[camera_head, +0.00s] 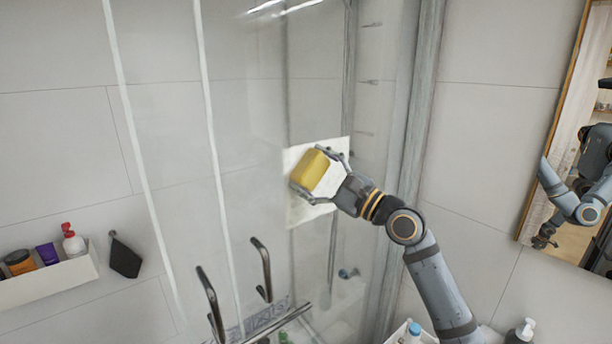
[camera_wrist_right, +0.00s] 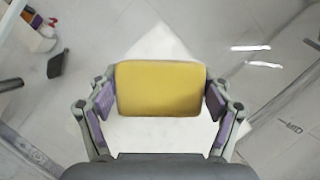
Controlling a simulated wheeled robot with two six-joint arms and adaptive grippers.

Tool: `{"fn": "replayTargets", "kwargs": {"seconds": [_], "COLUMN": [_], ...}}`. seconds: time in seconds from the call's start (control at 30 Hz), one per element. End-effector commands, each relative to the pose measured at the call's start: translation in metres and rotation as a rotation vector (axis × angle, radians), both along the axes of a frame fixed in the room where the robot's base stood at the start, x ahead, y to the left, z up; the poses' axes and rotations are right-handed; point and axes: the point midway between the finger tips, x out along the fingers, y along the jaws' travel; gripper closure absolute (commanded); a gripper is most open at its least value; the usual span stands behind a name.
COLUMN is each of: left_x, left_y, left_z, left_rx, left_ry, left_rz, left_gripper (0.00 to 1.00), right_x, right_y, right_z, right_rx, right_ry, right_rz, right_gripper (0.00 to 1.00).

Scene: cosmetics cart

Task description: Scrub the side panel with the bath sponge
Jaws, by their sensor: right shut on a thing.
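The yellow bath sponge (camera_head: 310,169) is held in my right gripper (camera_head: 318,176), in front of a whitish square patch (camera_head: 332,203) on the glass side panel (camera_head: 255,130). In the right wrist view the sponge (camera_wrist_right: 159,88) sits between the two fingers of my right gripper (camera_wrist_right: 160,100), which is shut on it from both sides. The white patch (camera_wrist_right: 160,138) shows behind and around it. I cannot tell whether the sponge touches the panel. My left gripper is not in view.
A white shelf (camera_head: 50,279) with bottles and a hanging dark pad (camera_head: 125,259) are on the left. A mirror (camera_head: 570,150) hangs at right, reflecting my body. Several bottles stand at the bottom right.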

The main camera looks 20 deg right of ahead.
Motion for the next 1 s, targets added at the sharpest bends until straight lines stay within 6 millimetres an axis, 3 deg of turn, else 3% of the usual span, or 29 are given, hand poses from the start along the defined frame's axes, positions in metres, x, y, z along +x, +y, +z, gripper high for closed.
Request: {"fn": "replayTargets", "kwargs": {"seconds": [0.17, 0.5, 0.73, 1.0], "left_x": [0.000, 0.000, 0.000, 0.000], "left_y": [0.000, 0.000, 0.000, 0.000], "left_z": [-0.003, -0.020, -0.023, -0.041], "left_rx": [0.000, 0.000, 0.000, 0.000], "left_ry": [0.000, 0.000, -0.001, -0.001], "left_rz": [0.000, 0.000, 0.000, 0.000], "left_gripper": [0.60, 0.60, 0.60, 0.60], "right_x": [0.002, 0.014, 0.015, 0.023], "right_y": [-0.004, -0.031, -0.035, -0.060], "right_z": [-0.001, -0.002, -0.002, -0.003], "right_rx": [-0.001, -0.001, 0.000, -0.002], "right_ry": [0.001, 0.000, 0.001, 0.001], "right_rz": [-0.002, -0.002, -0.001, -0.003], "right_gripper": [0.46, 0.46, 0.46, 0.46]}}
